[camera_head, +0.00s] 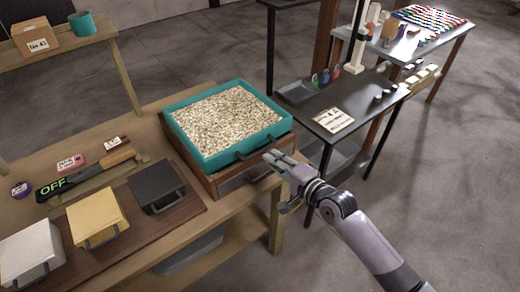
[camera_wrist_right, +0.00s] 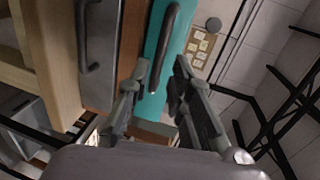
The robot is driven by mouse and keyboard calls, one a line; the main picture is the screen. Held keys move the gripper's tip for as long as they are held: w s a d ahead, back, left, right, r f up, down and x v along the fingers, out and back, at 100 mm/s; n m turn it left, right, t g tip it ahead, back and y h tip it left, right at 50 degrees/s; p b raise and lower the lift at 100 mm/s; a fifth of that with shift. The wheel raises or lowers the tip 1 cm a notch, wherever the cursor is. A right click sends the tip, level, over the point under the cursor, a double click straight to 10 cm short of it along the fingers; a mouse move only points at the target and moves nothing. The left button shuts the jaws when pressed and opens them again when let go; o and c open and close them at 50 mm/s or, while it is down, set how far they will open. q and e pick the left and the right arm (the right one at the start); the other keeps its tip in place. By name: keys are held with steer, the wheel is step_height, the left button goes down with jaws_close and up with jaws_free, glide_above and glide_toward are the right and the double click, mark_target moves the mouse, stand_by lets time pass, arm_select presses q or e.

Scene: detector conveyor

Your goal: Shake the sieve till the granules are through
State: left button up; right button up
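The sieve (camera_head: 190,146) is a teal square frame full of pale granules. It sits on top of a wooden box (camera_head: 204,172) at the right end of the workbench. A dark handle (camera_head: 254,147) is on the sieve's near right side. My right gripper (camera_head: 277,158) is just right of this handle, open and empty. In the right wrist view, the fingers (camera_wrist_right: 161,68) are spread and the sieve's dark handle (camera_wrist_right: 170,32) is ahead between them, apart from the tips. My left gripper is out of view.
The box has a grey drawer (camera_head: 246,178) with its own handle below the sieve. White, yellow and black lidded bins and an "OFF" display (camera_head: 54,188) are on the bench at left. A dark table (camera_head: 352,103) with small items stands at the right.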

mark_target(260, 150)
steer(key=x, duration=0.7)
jaws_close()
stand_by(0.6)
